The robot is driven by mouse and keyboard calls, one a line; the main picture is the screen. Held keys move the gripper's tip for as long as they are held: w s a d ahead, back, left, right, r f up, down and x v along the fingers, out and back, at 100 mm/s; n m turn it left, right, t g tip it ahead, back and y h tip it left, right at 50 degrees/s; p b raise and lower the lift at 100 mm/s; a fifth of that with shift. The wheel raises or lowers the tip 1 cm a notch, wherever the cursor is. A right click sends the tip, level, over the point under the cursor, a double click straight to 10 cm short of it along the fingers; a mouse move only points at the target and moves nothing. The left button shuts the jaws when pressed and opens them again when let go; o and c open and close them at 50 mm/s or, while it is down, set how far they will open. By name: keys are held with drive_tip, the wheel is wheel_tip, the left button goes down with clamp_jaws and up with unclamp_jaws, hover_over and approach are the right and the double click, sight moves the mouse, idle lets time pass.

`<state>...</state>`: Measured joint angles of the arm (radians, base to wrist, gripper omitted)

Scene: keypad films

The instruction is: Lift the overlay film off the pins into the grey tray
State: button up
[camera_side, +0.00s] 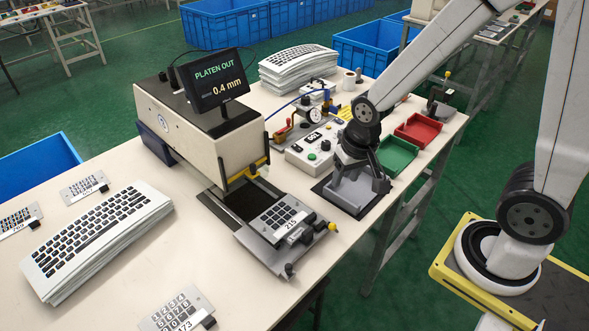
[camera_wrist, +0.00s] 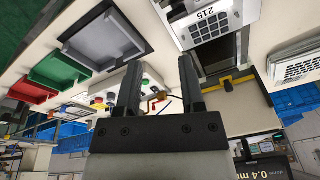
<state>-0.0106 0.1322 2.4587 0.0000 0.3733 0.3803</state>
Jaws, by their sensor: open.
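The overlay film (camera_side: 277,218) is a grey keypad sheet with dark keys and a white label 215. It lies on the pulled-out platen (camera_side: 258,247) in front of the press; the film also shows at the top of the wrist view (camera_wrist: 212,24). The pins are too small to make out. The grey tray (camera_side: 350,203) stands on a dark mat to the right of the platen; in the wrist view the tray (camera_wrist: 100,38) looks empty. My gripper (camera_side: 360,178) is open above the tray in the side view, with nothing between its fingers (camera_wrist: 159,62).
The press (camera_side: 200,125) has a screen (camera_side: 215,78) reading "PLATEN OUT 0.4 mm". A control box (camera_side: 310,150) with buttons stands between press and tray. A green tray (camera_side: 397,156) and a red tray (camera_side: 418,130) sit behind the grey one.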

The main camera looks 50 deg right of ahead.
sight(314, 216)
drive_tip(key=shift+w+a+f+m+g, duration=0.3)
drive_tip(key=shift+w+f+m, duration=0.9)
drive_tip(key=shift+m, duration=1.1)
drive_tip(key=shift+w+a+f+m+g, duration=0.15)
drive_tip(key=shift+w+f+m+g, duration=0.2)
drive_tip(key=shift+w+f+m, duration=1.05)
drive_tip(key=shift+w+a+f+m+g, duration=0.35)
drive_tip(key=shift+f+m, duration=1)
drive_tip(key=shift+m, duration=1.85)
drive_tip(key=shift+w+d, duration=0.15)
drive_tip(key=shift+f, duration=0.15)
drive_tip(key=shift+f, duration=1.15)
drive_tip(key=shift+f, duration=0.1)
drive_tip(key=shift+w+a+f, duration=0.1)
drive_tip(key=shift+f, duration=1.15)
drive_tip(key=shift+a+f, duration=0.1)
drive_tip(key=shift+f, duration=1.15)
clamp_jaws()
